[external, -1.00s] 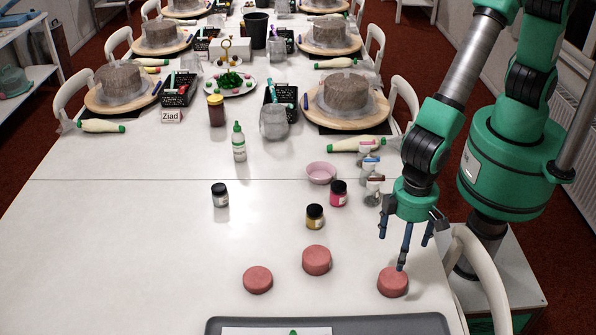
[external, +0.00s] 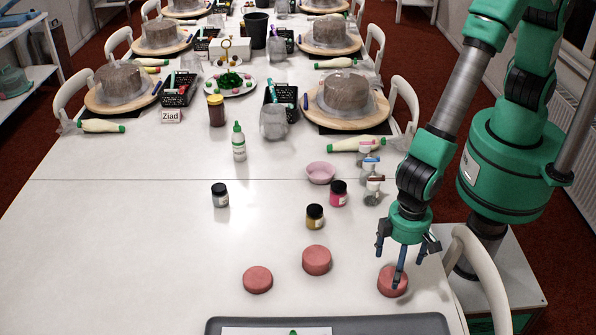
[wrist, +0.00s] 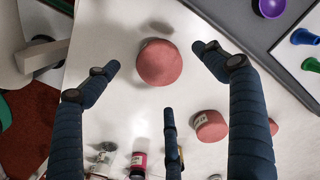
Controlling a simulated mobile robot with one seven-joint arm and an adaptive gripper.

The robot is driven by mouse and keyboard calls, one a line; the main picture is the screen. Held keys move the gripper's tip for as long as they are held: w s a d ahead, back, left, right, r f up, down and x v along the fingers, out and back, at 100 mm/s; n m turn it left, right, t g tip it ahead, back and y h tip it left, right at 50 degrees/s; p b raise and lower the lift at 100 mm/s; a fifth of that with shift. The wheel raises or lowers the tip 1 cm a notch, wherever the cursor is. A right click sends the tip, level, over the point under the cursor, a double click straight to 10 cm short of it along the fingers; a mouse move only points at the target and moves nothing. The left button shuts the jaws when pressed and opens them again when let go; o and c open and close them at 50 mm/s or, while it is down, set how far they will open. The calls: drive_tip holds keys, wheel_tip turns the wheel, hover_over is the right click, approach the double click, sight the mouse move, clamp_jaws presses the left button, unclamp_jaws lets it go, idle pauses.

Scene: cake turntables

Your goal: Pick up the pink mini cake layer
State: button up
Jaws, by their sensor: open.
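Three round pinkish-red mini cake layers lie on the near part of the table. The right one (external: 385,284) is under my gripper (external: 402,264), and one finger crosses in front of it. This layer (wrist: 159,63) lies between the spread fingertips of my gripper (wrist: 160,76) in the wrist view, with no finger visibly closed on it. My gripper is open and empty. The middle layer (external: 317,260) and the left layer (external: 257,280) lie to its left; in the wrist view they show at the lower right as the nearer layer (wrist: 210,127) and a partly hidden layer (wrist: 273,127).
A grey tray (external: 230,326) lies at the near edge. A yellow-labelled jar (external: 315,217), pink jar (external: 338,194), pink bowl (external: 321,172) and small bottles (external: 373,190) stand behind the layers. A white chair (external: 482,265) is close on the right.

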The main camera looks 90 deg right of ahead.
drive_tip(key=shift+f, duration=0.85)
drive_tip(key=shift+d+f+b, duration=0.2)
drive_tip(key=shift+f+b, duration=0.45)
drive_tip(key=shift+f, duration=1.95)
drive_tip(key=shift+c, duration=0.6)
drive_tip(key=c, duration=1.1)
